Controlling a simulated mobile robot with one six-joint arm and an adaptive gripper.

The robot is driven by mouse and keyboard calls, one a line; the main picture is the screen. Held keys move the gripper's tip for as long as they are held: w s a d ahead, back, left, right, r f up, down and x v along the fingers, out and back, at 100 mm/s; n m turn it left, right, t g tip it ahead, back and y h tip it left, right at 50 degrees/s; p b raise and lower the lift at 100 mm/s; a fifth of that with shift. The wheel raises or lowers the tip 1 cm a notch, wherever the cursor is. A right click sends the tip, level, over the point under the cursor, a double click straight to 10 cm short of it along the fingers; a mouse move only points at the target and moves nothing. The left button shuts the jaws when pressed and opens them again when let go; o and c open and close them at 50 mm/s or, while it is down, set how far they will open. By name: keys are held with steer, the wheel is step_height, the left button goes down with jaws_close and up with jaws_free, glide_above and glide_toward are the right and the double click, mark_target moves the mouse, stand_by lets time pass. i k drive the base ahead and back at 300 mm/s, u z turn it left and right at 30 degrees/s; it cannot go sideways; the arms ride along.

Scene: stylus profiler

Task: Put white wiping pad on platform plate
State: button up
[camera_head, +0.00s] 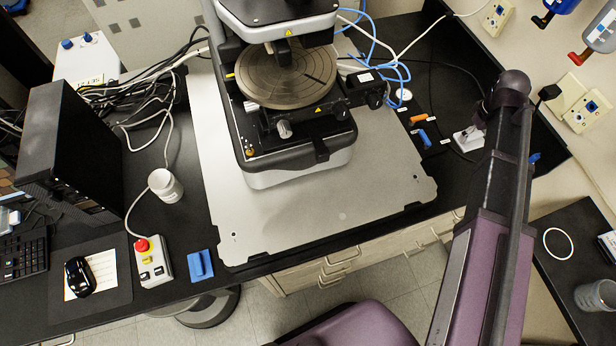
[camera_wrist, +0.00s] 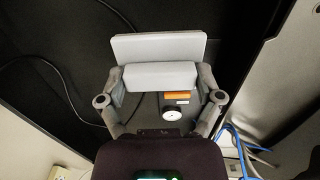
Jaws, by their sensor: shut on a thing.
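My gripper (camera_wrist: 162,82) is shut on the white wiping pad, its fingers on the left and right ends of the pad's narrower block (camera_wrist: 162,77). The pad's wider, flat part (camera_wrist: 158,47) lies beyond the fingertips. In the head view the white pad (camera_head: 468,139) shows small beside my arm, over the black bench right of the profiler; the fingers are hard to make out there. The large grey platform plate (camera_head: 380,190) lies under the profiler, left of the pad. Its front and right parts are bare.
The stylus profiler (camera_head: 300,160), with a round stage (camera_head: 287,76), stands on the plate. Orange (camera_head: 418,119) and blue (camera_head: 425,139) small items and a white dial (camera_head: 403,94) lie between plate and pad. A blue pad (camera_head: 200,265) lies at the front left. Cables run behind.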

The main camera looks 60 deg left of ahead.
mark_target(249, 226)
steer(key=z, duration=0.3)
steer(key=k, duration=2)
steer(key=u, duration=0.2)
